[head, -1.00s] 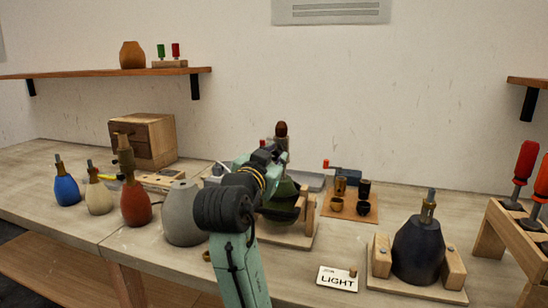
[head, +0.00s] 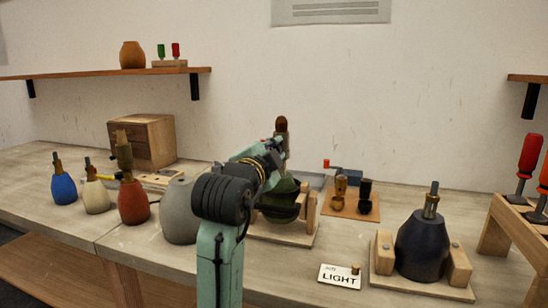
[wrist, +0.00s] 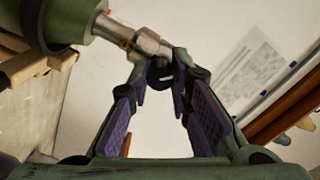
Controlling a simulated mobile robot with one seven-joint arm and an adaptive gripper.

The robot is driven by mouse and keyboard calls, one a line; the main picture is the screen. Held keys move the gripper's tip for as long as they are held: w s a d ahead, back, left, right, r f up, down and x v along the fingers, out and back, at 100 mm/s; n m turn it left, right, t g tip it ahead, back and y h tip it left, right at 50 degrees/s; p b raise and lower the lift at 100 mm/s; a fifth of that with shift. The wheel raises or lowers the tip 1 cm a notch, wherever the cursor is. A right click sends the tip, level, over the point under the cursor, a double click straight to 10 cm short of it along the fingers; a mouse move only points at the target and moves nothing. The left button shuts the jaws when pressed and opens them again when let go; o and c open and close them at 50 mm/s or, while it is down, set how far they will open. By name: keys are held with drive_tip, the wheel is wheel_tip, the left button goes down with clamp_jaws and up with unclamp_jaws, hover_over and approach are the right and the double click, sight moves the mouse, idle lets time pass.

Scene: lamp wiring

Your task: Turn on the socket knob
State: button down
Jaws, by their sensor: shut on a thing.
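A green lamp base (head: 283,207) stands in a wooden cradle at the middle of the bench, partly behind my arm. In the wrist view its green body (wrist: 66,20) is at the upper left, with a silver metal socket (wrist: 140,40) at its end. A small dark socket knob (wrist: 158,74) shows at the socket's side. My gripper (wrist: 161,66) has its fingertips closed together on this knob, beside the socket. In the head view the gripper is mostly hidden by my own arm, and a brown-topped socket (head: 281,124) rises above it.
Blue (head: 64,189), cream (head: 96,197), red (head: 133,202) and grey (head: 179,212) lamp bases stand to the left. A dark navy lamp (head: 422,248) in a cradle and a "LIGHT" plate (head: 338,283) are to the right. A wooden board (head: 365,214) holds small cups.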

drive_tip(key=shift+m+b, duration=1.45)
drive_tip(key=shift+m, duration=2.35)
drive_tip(key=c, duration=1.5)
unclamp_jaws()
drive_tip(key=shift+o, duration=0.2)
drive_tip(key=shift+s, duration=0.1)
drive_tip(key=v, duration=1.2)
